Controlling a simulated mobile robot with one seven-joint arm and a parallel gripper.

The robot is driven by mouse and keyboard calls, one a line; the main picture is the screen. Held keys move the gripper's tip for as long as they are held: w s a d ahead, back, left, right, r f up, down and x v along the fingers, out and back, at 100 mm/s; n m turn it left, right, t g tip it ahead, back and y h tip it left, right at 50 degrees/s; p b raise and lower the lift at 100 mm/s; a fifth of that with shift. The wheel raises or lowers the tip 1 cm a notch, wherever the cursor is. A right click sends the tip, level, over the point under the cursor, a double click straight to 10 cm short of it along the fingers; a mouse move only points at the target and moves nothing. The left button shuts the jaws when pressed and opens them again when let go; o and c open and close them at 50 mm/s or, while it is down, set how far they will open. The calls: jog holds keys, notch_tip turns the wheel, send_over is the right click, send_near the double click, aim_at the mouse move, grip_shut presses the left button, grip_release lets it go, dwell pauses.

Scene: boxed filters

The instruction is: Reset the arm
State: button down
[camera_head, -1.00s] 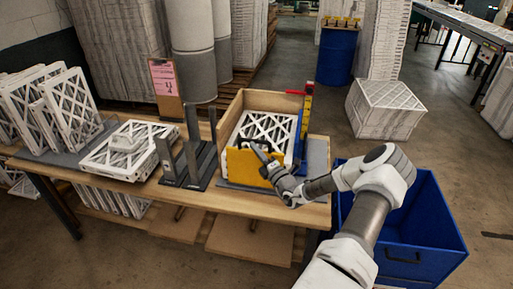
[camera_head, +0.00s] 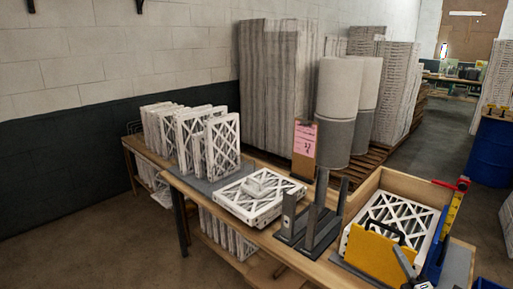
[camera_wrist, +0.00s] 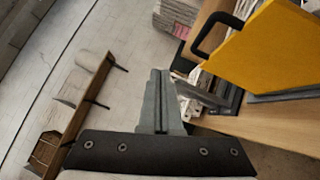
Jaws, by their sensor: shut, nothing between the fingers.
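My gripper (camera_head: 406,264) shows at the bottom right of the head view, in front of the yellow panel (camera_head: 376,258) on the wooden box (camera_head: 405,185). In the wrist view its fingers (camera_wrist: 160,100) are together and empty. The yellow panel (camera_wrist: 270,50) with its black handle (camera_wrist: 207,30) stands to the right of the fingers there, apart from them. Most of my arm is outside the head view.
White framed filters stand upright (camera_head: 222,148) and lie flat (camera_head: 255,195) on the wooden table. A dark grey upright rack (camera_head: 308,235) stands left of the box. A blue-and-yellow post with a red top (camera_head: 449,212) stands at the box's right. Wrapped stacks are behind.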

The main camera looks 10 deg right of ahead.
jog(key=w+a+r+n+g+y, duration=0.2)
jog(key=a+n+g+y, duration=0.1)
jog(key=a+n+y, duration=0.5)
jog(key=w+a+r+n+g+y, duration=0.25)
jog(key=a+n, duration=0.35)
jog(key=a, duration=0.3)
jog(key=s+a+r+n+g+y, duration=0.1)
jog(key=s+a+n+g, duration=0.3)
jog(key=a+n+g, duration=0.3)
jog(key=s+a+r+n+g+y, duration=0.1)
jog(key=s+a+n+g, duration=0.3)
jog(key=a+n, duration=0.55)
jog(key=s+a+r+n+g+h+b, duration=0.1)
jog(key=s+a+r+n+g+h, duration=0.15)
jog(key=s+n, duration=0.2)
jog(key=s+a+r+n+g+h, duration=0.1)
jog(key=s+a+n+g+h, duration=0.1)
jog(key=s+n+h, duration=0.3)
jog(key=s+d+r+n+t+h, duration=0.3)
jog(key=s+r+n+t, duration=0.3)
jog(key=n, duration=0.5)
notch_tip(320, 180, up, 3)
jog(key=shift+s+d+f+h, duration=0.1)
jog(key=shift+s+d+h, duration=0.3)
jog(key=shift+h, duration=0.2)
